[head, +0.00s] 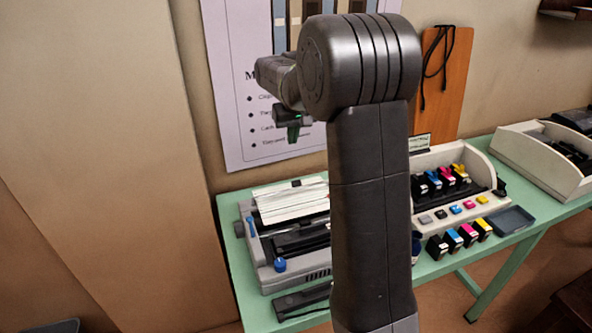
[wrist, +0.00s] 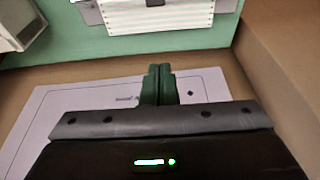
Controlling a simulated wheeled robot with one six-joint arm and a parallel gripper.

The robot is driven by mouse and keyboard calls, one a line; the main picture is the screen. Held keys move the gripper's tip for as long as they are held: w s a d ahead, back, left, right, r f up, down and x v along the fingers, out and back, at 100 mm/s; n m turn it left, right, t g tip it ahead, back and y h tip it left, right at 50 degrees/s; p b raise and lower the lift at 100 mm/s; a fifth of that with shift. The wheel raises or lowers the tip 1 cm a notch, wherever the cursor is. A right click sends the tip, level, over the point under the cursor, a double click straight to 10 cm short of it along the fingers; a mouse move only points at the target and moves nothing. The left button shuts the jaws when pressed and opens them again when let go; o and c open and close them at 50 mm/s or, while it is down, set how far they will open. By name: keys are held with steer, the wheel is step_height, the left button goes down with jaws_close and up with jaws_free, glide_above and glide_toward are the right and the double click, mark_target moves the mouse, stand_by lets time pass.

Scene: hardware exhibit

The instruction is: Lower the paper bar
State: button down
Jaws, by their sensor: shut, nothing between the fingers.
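A grey printer (head: 262,270) with striped white paper (head: 292,203) stands at the left end of the green table. A dark bar-like part (head: 298,239) crosses it below the paper; I cannot tell whether this is the paper bar, or whether it is raised. A blue lever (head: 251,225) and a blue knob (head: 279,265) are on its left side. My gripper (head: 293,134) is in front of the wall poster, above the printer and apart from it. Its green fingers (wrist: 158,84) are shut and empty. The wrist view shows the paper (wrist: 185,15) at the top edge. My arm hides the printer's right side.
The green table (head: 237,262) also bears an inkjet printer (head: 440,160) with coloured cartridges, a dark tray (head: 510,220) and another pale device (head: 545,155) at right. The poster (head: 232,95) hangs on the wall behind. A dark flat part (head: 302,302) lies before the grey printer.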

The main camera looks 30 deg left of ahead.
steer(key=p, duration=0.2)
glide_above(294, 188)
steer(key=w+a, duration=0.4)
steer(key=w, duration=0.1)
step_height(294, 188, down, 10)
steer(key=shift+s+d+f+p, duration=0.2)
steer(key=shift+s+d+f, duration=0.2)
steer(key=shift+s+d, duration=0.25)
steer(key=shift+s+d+f+p, duration=0.15)
steer(key=shift+s+d+f, duration=0.2)
steer(key=shift+s+d, duration=0.25)
steer(key=shift+f+b, duration=0.15)
steer(key=shift+b, duration=0.35)
